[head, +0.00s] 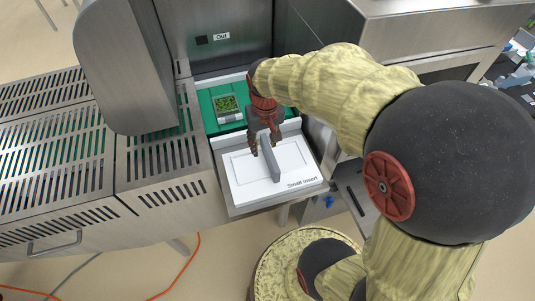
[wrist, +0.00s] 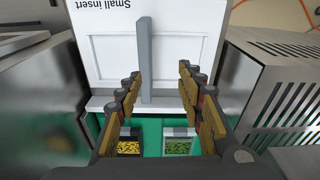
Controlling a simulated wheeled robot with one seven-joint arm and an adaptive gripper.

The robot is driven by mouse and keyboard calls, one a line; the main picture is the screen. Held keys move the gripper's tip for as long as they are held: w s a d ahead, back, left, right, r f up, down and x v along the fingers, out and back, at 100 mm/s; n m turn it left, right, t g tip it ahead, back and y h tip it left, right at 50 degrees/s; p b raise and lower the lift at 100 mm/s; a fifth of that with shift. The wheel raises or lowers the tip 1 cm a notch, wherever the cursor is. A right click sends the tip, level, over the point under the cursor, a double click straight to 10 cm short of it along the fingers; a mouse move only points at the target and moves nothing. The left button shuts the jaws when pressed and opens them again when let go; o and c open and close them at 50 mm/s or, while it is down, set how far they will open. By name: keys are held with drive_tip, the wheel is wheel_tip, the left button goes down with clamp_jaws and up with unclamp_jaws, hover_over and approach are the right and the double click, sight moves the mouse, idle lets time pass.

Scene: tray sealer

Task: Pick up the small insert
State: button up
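The small insert (head: 243,191) is a white plate with a raised rim line and the printed words "Small insert". It lies flat in a metal holder at the front of the machine. A grey upright bar (head: 271,165) stands along its middle as a handle. The insert also shows in the wrist view (wrist: 190,55), with the bar (wrist: 146,55) lying nearer the left finger. My gripper (head: 266,147) is open and empty over the bar's far end. Its fingers (wrist: 159,74) appear on either side of the bar's line; I cannot tell how deep they reach.
The wrist view also shows a tray of yellow contents (wrist: 129,147). Slotted metal covers (head: 160,160) stand left, and a metal housing (head: 105,60) rises beside the opening.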

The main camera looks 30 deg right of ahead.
sight(271, 155)
drive_tip(key=shift+m+g, duration=0.3)
drive_tip(key=shift+g, duration=0.3)
drive_tip(key=d+f, duration=0.1)
drive_tip(key=f, duration=0.1)
drive_tip(key=d+f+p, duration=0.1)
drive_tip(key=f, duration=0.2)
drive_tip(key=shift+w+d+f+p, duration=0.1)
drive_tip(key=shift+d+f+p, duration=0.2)
drive_tip(key=shift+d+p, duration=0.1)
drive_tip(key=shift+w+d+f+b, duration=0.15)
drive_tip(key=shift+f+b, duration=0.25)
drive_tip(key=shift+f, duration=2.3)
drive_tip(key=shift+f, duration=0.25)
drive_tip(key=shift+c, duration=0.9)
drive_tip(key=c, duration=0.7)
clamp_jaws()
